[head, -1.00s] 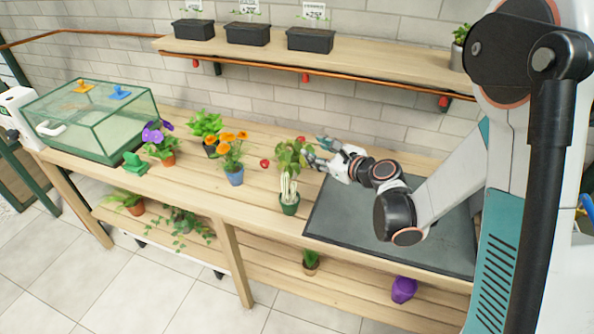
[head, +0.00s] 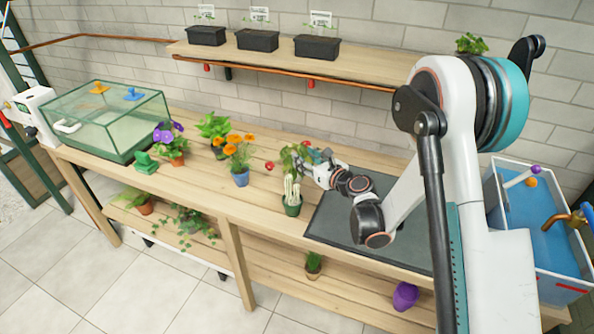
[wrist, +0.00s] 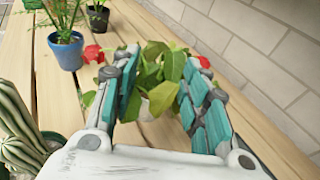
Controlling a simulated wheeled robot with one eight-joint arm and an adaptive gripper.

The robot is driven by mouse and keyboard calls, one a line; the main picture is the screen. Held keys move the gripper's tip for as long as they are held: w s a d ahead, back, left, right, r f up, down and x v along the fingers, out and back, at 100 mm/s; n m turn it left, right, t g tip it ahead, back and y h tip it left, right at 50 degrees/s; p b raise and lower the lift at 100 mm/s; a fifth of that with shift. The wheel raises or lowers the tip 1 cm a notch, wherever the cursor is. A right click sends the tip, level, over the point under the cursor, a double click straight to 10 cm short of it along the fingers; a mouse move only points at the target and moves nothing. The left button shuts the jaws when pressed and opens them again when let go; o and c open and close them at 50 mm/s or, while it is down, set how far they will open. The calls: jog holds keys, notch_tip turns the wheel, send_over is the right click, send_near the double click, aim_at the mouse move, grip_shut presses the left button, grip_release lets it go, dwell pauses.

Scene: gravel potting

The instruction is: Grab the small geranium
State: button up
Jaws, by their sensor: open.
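The small geranium (head: 289,158), a leafy plant with red blossoms, stands on the wooden bench behind the cactus. In the wrist view the geranium (wrist: 172,68) has green leaves between my fingers, with one red blossom outside the left finger and another by the right fingertip. A pale patch low among the leaves may be its pot, but most of the pot is hidden. My gripper (head: 308,159) is open, reaching in from the right at leaf height. In the wrist view my gripper (wrist: 160,62) has one finger on each side of the foliage; firm contact cannot be told.
A cactus in a green pot (head: 292,204) stands close in front of the geranium. An orange-flowered plant in a blue pot (head: 240,177) is to the left. A dark mat (head: 330,222) lies under my arm. The brick wall is behind; a shelf (head: 280,65) hangs above.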

aim_at(297, 150)
jog(key=shift+r+b+x, duration=0.15)
jog(key=shift+b+x, duration=0.35)
jog(key=shift+x, duration=0.85)
jog(key=shift+r+b+x, duration=0.15)
jog(key=shift+b+x, duration=0.35)
jog(key=shift+x, duration=0.9)
jog(key=shift+a, duration=0.1)
grip_shut()
